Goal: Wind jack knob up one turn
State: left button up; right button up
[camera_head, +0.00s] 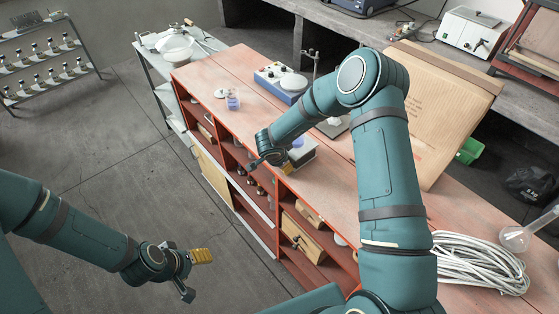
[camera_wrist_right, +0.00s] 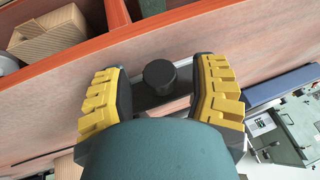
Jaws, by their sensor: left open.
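The black round jack knob (camera_wrist_right: 159,77) sits between the two yellow-padded fingers of my right gripper (camera_wrist_right: 160,90) in the right wrist view. There is a gap on both sides, so the fingers are open around it, not touching. A dark metal part of the jack shows behind the knob. In the head view my right gripper (camera_head: 271,166) is at the bench's front edge, beside the grey jack (camera_head: 307,152), which is partly hidden by my arm. The knob is hidden there. My left gripper (camera_head: 193,272) is open and empty over the floor at lower left.
The reddish bench (camera_head: 222,68) has open shelves below with wooden boxes (camera_head: 302,238).

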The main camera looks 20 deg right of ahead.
jog(key=shift+r, duration=0.1)
jog(key=v, duration=1.2)
jog(key=shift+w, duration=0.1)
